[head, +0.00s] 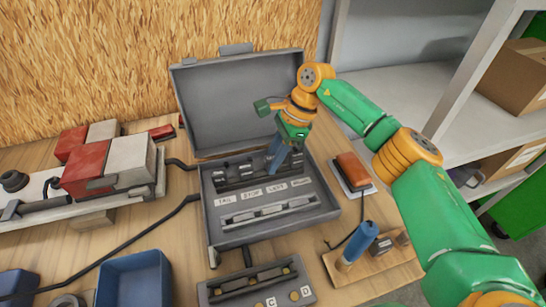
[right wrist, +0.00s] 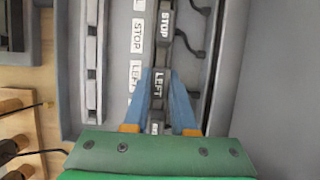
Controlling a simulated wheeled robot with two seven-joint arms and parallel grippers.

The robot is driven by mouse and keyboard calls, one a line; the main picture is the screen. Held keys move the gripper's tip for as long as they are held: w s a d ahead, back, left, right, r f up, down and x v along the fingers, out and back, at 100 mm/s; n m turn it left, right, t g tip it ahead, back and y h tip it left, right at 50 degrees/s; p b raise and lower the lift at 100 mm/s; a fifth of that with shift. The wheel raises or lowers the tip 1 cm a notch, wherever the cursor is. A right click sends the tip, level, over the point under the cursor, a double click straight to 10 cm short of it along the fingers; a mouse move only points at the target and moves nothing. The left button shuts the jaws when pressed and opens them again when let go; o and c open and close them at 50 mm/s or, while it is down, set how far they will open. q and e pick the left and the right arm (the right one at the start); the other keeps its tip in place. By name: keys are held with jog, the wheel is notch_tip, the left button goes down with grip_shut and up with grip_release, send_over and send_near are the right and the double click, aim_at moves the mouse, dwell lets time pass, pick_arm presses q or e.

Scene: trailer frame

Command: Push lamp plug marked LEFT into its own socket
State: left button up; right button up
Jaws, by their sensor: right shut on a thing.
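The lamp plug marked LEFT (right wrist: 158,88) is a dark grey block with white lettering in the right wrist view. My right gripper (head: 272,168) reaches down into the open grey case (head: 320,213). Its blue fingers stand on either side of the LEFT plug and are shut on it. The plug marked STOP (right wrist: 165,24) is in line just beyond it, and another plug (right wrist: 155,128) shows partly on the near side. White labels lie beside the row, including LEFT (head: 276,187) and STOP (head: 251,192). The fingers hide the plug's lower end and how deep it sits. My left gripper is not in view.
The raised case lid (head: 235,100) stands behind my right gripper. A long slotted bar (head: 270,209) lies in front of the labels. A red-topped block (head: 352,170) and a blue-handled tool (head: 357,243) are to the right, a blue bin (head: 133,278) front left.

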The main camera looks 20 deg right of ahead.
jog(key=shift+f+b, duration=0.4)
jog(key=shift+f, duration=0.15)
dwell(0.4)
jog(key=o, duration=1.3)
notch_tip(320, 180, up, 7)
jog(key=p, duration=0.5)
jog(key=shift+r+p, duration=0.15)
jog(key=shift+p, duration=0.25)
